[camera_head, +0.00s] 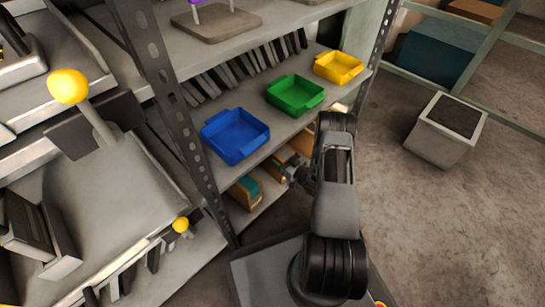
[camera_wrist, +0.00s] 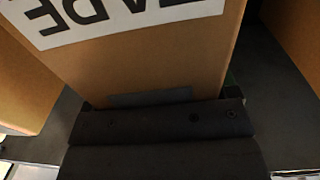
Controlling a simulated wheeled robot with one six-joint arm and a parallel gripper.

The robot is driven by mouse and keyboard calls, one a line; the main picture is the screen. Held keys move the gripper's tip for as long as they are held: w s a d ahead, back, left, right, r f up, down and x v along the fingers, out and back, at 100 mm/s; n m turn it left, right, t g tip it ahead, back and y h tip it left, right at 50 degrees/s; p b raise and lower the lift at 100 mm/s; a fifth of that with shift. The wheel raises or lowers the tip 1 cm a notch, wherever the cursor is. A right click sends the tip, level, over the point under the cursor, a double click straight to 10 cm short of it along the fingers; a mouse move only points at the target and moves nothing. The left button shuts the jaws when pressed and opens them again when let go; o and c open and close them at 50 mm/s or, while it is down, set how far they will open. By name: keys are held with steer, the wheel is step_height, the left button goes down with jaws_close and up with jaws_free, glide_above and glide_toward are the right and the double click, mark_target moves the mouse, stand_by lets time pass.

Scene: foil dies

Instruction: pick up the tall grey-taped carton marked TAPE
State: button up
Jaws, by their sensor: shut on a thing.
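The brown carton (camera_wrist: 150,62) fills the upper middle of the wrist view. Its white label (camera_wrist: 110,15) shows upside-down letters that read as part of TAPE. A grey strip lies at the carton's lower edge, against my gripper (camera_wrist: 155,105). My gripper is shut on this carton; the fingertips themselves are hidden. In the head view my gripper (camera_head: 297,172) reaches into the lower shelf, beside brown cartons that are partly hidden by the arm and the shelf above.
Brown cartons stand close on the left (camera_wrist: 25,85) and right (camera_wrist: 295,40) in the wrist view. Blue (camera_head: 236,135), green (camera_head: 294,95) and yellow (camera_head: 338,67) bins sit on the shelf above my gripper. A perforated shelf post (camera_head: 185,130) stands left.

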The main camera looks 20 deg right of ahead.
steer(key=c, duration=0.4)
steer(key=shift+c, duration=0.3)
steer(key=shift+r, duration=0.15)
